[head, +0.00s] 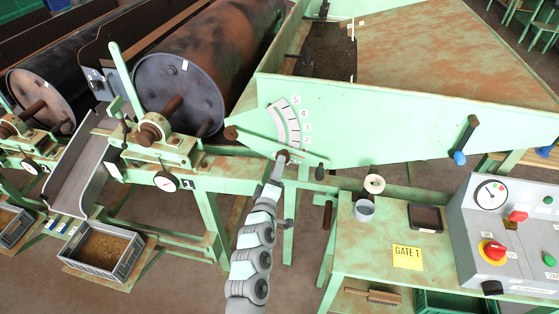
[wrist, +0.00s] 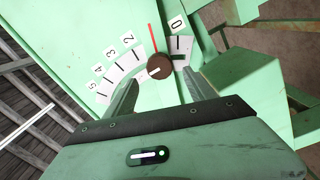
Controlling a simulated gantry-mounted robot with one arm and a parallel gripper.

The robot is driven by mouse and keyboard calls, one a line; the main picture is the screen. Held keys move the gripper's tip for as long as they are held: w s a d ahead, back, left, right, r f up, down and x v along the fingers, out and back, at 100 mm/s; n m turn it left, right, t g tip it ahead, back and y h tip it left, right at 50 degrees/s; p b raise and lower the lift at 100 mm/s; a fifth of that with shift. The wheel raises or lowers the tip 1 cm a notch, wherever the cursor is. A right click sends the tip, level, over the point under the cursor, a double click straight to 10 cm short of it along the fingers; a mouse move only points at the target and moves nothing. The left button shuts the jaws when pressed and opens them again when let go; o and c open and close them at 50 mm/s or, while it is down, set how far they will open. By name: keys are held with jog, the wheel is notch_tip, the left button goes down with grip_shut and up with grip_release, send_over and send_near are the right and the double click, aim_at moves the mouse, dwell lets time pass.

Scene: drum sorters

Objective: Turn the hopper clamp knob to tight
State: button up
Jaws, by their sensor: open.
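The hopper clamp knob (wrist: 160,66) is round and dark brown with a small pale mark on its face. In the wrist view it sits at the lower end of a red pointer line, beside the numbered scale (wrist: 122,68). My gripper (wrist: 161,80) is open, with one finger on each side of the knob. A gap shows between the knob and the fingers; I cannot tell whether either finger touches it. In the head view my gripper (head: 279,167) reaches up to the hopper's front panel just below the scale (head: 287,122). There the gripper mostly hides the knob.
The green hopper (head: 400,125) fills the upper right. Another brown knob (head: 231,132) is at its lower left corner, and a blue-tipped handle (head: 461,150) is to the right. A workbench (head: 360,245) and a grey control box (head: 505,225) stand at lower right. A drum (head: 185,95) is at left.

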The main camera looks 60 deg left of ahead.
jog(key=v, duration=0.4)
jog(key=shift+s+d, duration=0.25)
dwell(0.4)
